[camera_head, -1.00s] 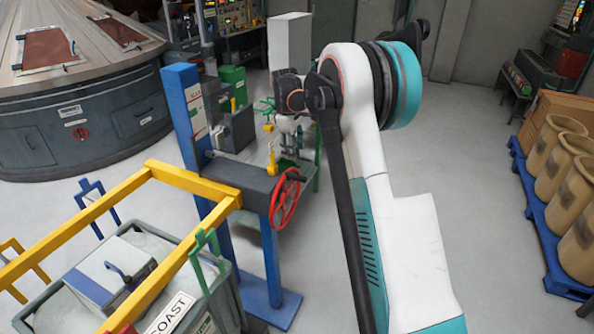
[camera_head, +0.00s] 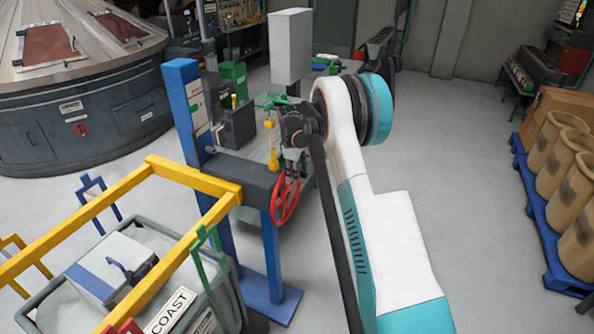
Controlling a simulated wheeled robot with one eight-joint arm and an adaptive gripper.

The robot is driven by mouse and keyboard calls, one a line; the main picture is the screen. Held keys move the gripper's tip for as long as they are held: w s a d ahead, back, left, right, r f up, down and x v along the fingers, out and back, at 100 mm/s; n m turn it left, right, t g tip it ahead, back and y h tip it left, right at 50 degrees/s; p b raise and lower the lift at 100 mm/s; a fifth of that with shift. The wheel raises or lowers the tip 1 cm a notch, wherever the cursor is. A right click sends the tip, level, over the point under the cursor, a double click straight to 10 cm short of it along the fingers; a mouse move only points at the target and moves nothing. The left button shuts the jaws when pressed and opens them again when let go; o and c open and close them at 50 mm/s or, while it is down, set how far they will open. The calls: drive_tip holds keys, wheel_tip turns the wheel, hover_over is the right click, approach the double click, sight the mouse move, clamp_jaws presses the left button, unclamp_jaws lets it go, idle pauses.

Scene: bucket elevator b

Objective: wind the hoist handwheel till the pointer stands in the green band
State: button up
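The red hoist handwheel (camera_head: 278,213) is upright on the right end of a dark housing (camera_head: 240,178) on a blue stand. My gripper (camera_head: 292,172) points down at the top of the handwheel's rim, overlapping it in the picture. The fingers are small and partly merge with the wheel, so I cannot tell whether they touch it or are open or shut. I cannot make out a pointer or green band for certain.
A yellow frame (camera_head: 190,178) and a grey bin (camera_head: 228,300) stand in the left foreground. A large round machine (camera_head: 75,120) is at the back left. Tan pots (camera_head: 565,165) stand on a blue pallet (camera_head: 535,215) at the right. The floor between stand and pallet is clear.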

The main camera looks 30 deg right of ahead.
clamp_jaws()
drive_tip(key=shift+s+a+b, duration=0.2)
drive_tip(key=shift+a+b, duration=0.05)
drive_tip(key=shift+b, duration=0.05)
